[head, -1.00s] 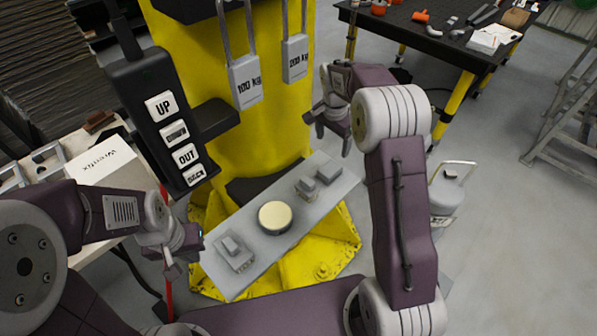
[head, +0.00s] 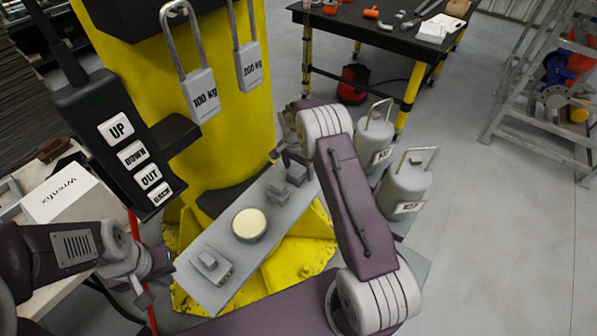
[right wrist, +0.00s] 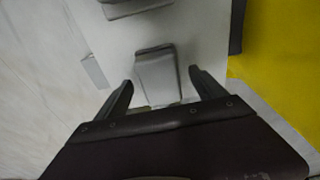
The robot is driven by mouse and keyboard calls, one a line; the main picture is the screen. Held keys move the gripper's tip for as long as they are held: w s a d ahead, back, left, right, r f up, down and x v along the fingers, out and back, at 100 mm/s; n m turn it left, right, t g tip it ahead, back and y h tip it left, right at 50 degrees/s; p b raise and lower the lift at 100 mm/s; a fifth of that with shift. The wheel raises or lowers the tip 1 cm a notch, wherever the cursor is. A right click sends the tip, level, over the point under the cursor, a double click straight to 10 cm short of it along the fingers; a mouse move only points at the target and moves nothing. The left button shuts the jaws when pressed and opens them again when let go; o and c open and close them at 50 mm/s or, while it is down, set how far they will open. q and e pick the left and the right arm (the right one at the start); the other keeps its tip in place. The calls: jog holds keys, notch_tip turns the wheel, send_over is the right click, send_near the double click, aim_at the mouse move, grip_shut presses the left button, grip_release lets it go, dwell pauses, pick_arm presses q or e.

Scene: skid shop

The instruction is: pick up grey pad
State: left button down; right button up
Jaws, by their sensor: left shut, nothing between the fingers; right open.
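Grey pads sit on a long grey plate (head: 205,290). One pad (head: 296,172) is at its far right end, with a second pad (head: 279,191) just beside it and another (head: 211,266) near the left end. I cannot tell which one the task means. My right gripper (head: 287,155) hangs over the far right end, its fingertips partly hidden. In the right wrist view, the right gripper (right wrist: 160,79) is open with a grey pad (right wrist: 155,72) between and just beyond its fingers. My left gripper (head: 147,289) is shut and empty, left of the plate.
A cream disc (head: 249,225) lies mid-plate. A yellow column (head: 225,140) stands behind the plate, with a button pendant (head: 125,140) at left. Grey weights (head: 405,188) with handles stand right of my right arm.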

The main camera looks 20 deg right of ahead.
jog(key=shift+w+d+f, duration=0.1)
jog(key=shift+f, duration=0.5)
jog(key=c, duration=1.5)
jog(key=shift+r, duration=0.15)
jog(key=shift+r, duration=0.3)
notch_tip(320, 180, up, 3)
jog(key=shift+f+b, duration=0.1)
jog(key=shift+b, duration=0.45)
jog(key=s+d+r+b, duration=0.2)
jog(key=s+d+r, duration=0.3)
jog(key=s, duration=0.5)
notch_tip(320, 180, up, 2)
jog(key=shift+s+d+r, duration=0.15)
jog(key=shift+d+r, duration=0.05)
jog(key=shift+d, duration=0.1)
